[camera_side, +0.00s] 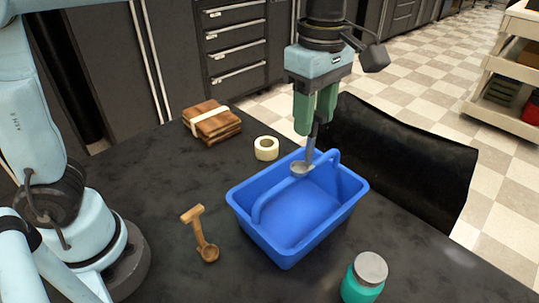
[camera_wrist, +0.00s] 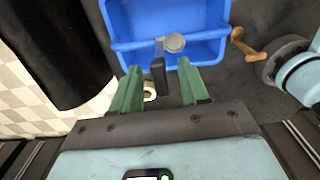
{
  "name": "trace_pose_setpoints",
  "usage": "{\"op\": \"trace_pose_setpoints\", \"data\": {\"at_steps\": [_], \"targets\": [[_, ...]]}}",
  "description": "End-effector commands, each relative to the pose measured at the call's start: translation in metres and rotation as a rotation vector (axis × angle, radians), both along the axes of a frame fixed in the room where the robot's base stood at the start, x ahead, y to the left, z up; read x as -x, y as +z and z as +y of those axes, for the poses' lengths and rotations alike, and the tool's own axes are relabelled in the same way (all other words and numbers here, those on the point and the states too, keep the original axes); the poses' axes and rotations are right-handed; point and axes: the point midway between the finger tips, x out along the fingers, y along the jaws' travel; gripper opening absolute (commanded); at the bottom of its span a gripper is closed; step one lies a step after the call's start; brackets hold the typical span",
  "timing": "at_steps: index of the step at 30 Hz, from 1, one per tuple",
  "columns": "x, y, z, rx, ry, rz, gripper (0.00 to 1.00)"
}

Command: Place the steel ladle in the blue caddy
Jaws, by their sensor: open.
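The steel ladle (camera_side: 301,168) has a grey bowl and a darker handle. Its bowl shows over the far inside part of the blue caddy (camera_side: 284,246), beside the caddy's arched handle, and its own handle rises toward my gripper (camera_side: 314,124). I cannot tell whether it rests on the caddy. In the wrist view, the ladle (camera_wrist: 174,43) has its dark handle end between my two green fingers (camera_wrist: 160,76), with gaps on both sides. The fingers are open, above the caddy's far rim. The caddy (camera_wrist: 205,17) fills the top middle there.
A wooden ladle (camera_side: 205,237) lies left of the caddy. A cream tape roll (camera_side: 266,148) and a banded stack of wooden pieces (camera_side: 212,121) sit behind. A teal jar (camera_side: 364,278) stands in front at right. A black chair (camera_side: 400,155) stands beyond the table.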

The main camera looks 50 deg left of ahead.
Motion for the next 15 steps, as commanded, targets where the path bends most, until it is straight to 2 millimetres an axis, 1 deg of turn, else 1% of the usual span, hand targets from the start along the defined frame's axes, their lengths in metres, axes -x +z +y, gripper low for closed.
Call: {"op": "trace_pose_setpoints", "data": {"at_steps": [1, 9, 15], "targets": [[0.000, 0.009, 0.000, 0.000, 0.000, 0.000, 0.45], [0.000, 0.054, 0.000, 0.000, 0.000, 0.000, 0.45], [0.000, 0.078, 0.000, 0.000, 0.000, 0.000, 0.45]]}}
